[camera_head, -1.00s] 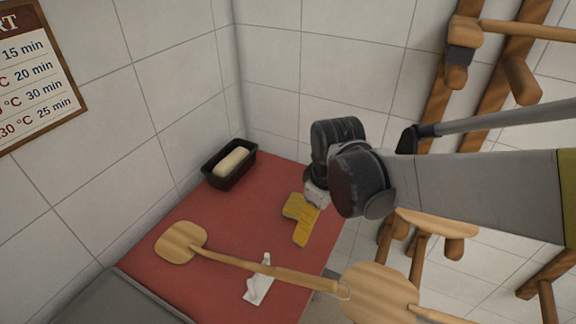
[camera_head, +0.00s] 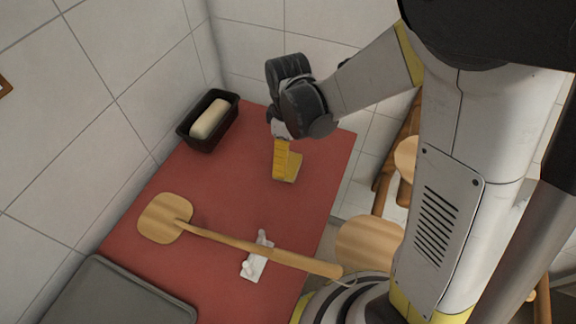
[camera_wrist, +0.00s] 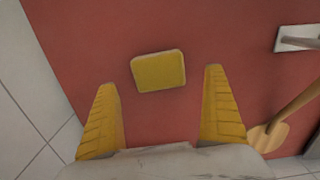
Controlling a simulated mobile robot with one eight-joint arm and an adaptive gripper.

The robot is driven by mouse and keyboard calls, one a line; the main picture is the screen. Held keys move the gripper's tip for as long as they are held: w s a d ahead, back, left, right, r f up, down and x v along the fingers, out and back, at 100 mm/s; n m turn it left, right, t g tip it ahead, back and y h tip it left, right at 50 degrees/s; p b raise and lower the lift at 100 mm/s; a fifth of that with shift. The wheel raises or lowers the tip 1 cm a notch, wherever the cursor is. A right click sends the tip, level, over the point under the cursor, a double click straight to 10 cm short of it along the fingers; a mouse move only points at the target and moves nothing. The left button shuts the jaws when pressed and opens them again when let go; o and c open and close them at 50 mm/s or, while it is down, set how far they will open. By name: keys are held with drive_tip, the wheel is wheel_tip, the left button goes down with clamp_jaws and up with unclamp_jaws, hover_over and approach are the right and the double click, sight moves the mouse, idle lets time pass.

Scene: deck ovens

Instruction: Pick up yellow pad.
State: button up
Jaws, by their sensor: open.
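The yellow pad (camera_wrist: 159,72) is a small rounded rectangle lying flat on the red counter top. In the wrist view it lies beyond my open fingertips, centred between them sideways. My gripper (camera_wrist: 162,78) has two yellow ribbed fingers, spread wide with nothing between them. In the head view the yellow pad (camera_head: 292,169) shows partly, just to the right of my gripper (camera_head: 280,176), whose yellow finger hides part of it. My gripper points down above the counter; the exact height is hard to tell.
The red counter (camera_head: 222,170) holds a black loaf tin with dough (camera_head: 208,119) at the back left. A wooden peel (camera_head: 165,217) lies across the front, over a white holder (camera_head: 257,262). A grey tray (camera_head: 115,296) is at the front left. Tiled walls stand behind.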

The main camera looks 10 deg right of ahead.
sight(288, 164)
wheel_tip(288, 164, down, 5)
drive_tip(key=b, duration=0.2)
drive_tip(key=shift+f+b, duration=0.1)
drive_tip(key=shift+b, duration=0.2)
drive_tip(key=c, duration=1)
drive_tip(key=shift+r+p, duration=0.35)
drive_tip(key=shift+r, duration=0.3)
drive_tip(key=r+p, duration=0.1)
drive_tip(key=r, duration=0.1)
drive_tip(key=r+p, duration=0.1)
drive_tip(key=r, duration=0.1)
drive_tip(key=shift+d, duration=0.4)
drive_tip(key=s+d+r+p, duration=0.1)
drive_tip(key=d+r, duration=0.1)
drive_tip(key=d, duration=0.1)
drive_tip(key=s+d+r+p, duration=0.1)
drive_tip(key=d+r, duration=0.1)
drive_tip(key=d, duration=0.2)
drive_tip(key=s+d+r+p, duration=0.1)
drive_tip(key=d+r, duration=0.1)
drive_tip(key=d, duration=0.1)
drive_tip(key=shift+s+d, duration=0.15)
drive_tip(key=shift+s, duration=0.25)
